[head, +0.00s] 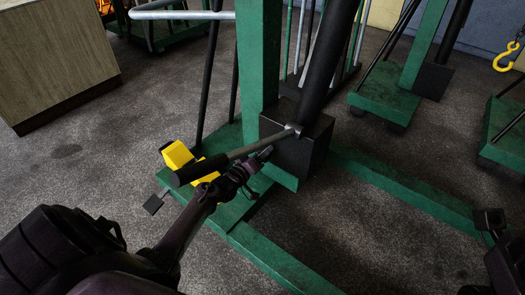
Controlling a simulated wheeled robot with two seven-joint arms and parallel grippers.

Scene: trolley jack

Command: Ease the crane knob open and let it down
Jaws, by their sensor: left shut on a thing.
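The green crane (257,60) stands upright in the middle, with a black pump block (300,145) at the foot of its post. A grey pump lever with a black grip (200,170) sticks out from the block to the left. My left gripper (262,160) is at the block's left side, just under the lever. It is shut on the crane knob, which its fingers almost wholly hide. My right gripper (490,228) is at the right edge, far from the block; its jaws are too dark to read.
Green base legs (400,190) run along the floor to the right and front. A yellow part (178,157) and a black pedal (153,204) are left of the block. A wooden cabinet (55,55) stands at upper left. Another green crane base (385,100) is behind. Speckled floor is free at the front right.

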